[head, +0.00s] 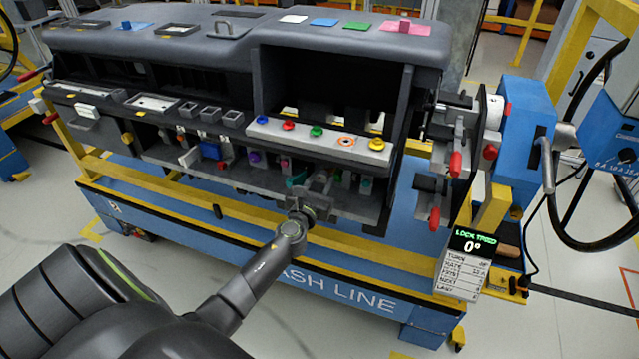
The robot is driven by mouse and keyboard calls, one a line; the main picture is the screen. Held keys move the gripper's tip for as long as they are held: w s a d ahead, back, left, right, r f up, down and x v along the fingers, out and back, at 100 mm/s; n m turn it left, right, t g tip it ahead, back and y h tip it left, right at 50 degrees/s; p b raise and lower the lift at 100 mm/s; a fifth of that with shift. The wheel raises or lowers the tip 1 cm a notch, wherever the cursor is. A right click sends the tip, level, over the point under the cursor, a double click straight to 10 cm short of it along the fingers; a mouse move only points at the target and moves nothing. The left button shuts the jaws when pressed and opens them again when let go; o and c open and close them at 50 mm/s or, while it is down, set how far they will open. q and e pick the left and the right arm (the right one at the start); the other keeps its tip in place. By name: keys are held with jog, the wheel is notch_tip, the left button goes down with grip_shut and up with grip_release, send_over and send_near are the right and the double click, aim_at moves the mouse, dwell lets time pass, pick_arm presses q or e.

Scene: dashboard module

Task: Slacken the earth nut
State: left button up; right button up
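My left arm comes in from the lower left and reaches the underside of the dashboard module (232,55). My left gripper (318,192) is at the lower front edge of the module, among small parts under the row of coloured knobs. It is small and dark here, and I cannot tell whether its fingers are open or shut. I cannot make out the earth nut; the gripper and the shadowed lower shelf may hide it. A teal part (297,180) shows just left of the gripper. My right gripper is not in view.
The module rests on a blue and yellow line stand (350,290). A panel strip (322,140) carries several coloured knobs. Clamps with red handles (455,164) stand at the right end. A sign reading "LOCK TRGD 0°" (472,245) hangs below them. Floor is clear at the lower right.

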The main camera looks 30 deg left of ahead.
pick_arm(q)
jog(key=shift+c, duration=0.4)
jog(key=c, duration=0.6)
